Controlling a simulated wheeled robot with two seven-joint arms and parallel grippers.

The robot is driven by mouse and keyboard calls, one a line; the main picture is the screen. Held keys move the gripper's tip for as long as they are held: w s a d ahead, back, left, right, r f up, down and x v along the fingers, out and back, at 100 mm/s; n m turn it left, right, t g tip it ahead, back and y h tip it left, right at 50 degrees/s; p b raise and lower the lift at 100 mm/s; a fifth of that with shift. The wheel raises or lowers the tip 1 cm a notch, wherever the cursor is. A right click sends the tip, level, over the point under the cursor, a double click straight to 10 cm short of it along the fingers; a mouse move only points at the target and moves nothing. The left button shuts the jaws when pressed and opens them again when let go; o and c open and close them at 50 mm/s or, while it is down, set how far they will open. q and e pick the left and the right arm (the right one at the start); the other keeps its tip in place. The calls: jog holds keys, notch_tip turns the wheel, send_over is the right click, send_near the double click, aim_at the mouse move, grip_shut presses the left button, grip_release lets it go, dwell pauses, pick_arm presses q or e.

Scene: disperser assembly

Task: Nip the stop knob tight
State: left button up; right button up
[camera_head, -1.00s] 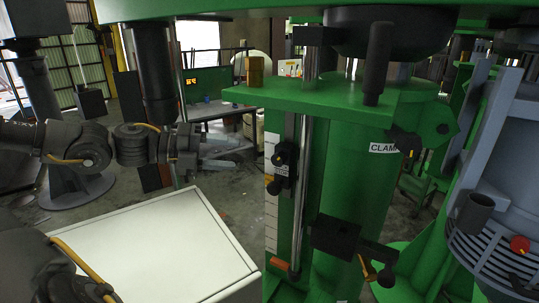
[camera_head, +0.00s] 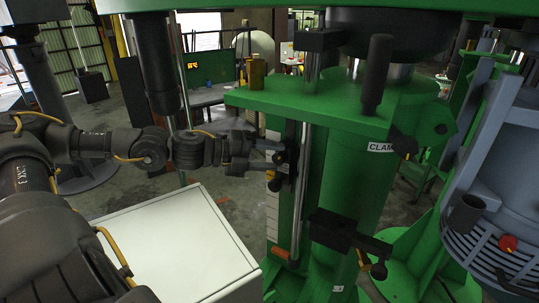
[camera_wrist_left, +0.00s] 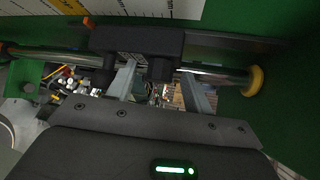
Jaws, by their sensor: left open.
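The black stop (camera_head: 288,161) sits on the upright steel rod beside the scale on the green machine. Its dark stop knob (camera_wrist_left: 160,69) sticks out toward my left wrist camera. My left gripper (camera_head: 275,154) has come in from the left and points at the stop. In the wrist view its two grey fingers (camera_wrist_left: 160,88) are apart, one on each side of the knob. I see a gap on either side, and no clear contact. In the head view the fingers partly hide the knob. My right gripper is in neither view.
The green column (camera_head: 345,190) stands right behind the stop, under a green plate (camera_head: 300,97). A black clamp block (camera_head: 335,230) is lower down. A white-topped cabinet (camera_head: 175,245) is below my left arm. A grey motor (camera_head: 500,200) stands at the right.

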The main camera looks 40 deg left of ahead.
pick_arm(q)
jog(key=shift+c, duration=0.9)
jog(key=c, duration=0.8)
jog(key=m+g+y+b, duration=0.1)
jog(key=m+y+b, duration=0.1)
jog(key=b, duration=0.1)
jog(key=shift+d+r, duration=0.1)
jog(key=shift+d, duration=0.05)
jog(key=shift+w+d+r+m+g+y+b, duration=0.1)
jog(key=shift+r+m+g+y+b, duration=0.2)
jog(key=shift+y+b, duration=0.4)
jog(key=shift+d+r+m+g+y+b, duration=0.15)
jog(key=shift+m+g+y+b, duration=0.2)
jog(key=shift+y+b, duration=0.35)
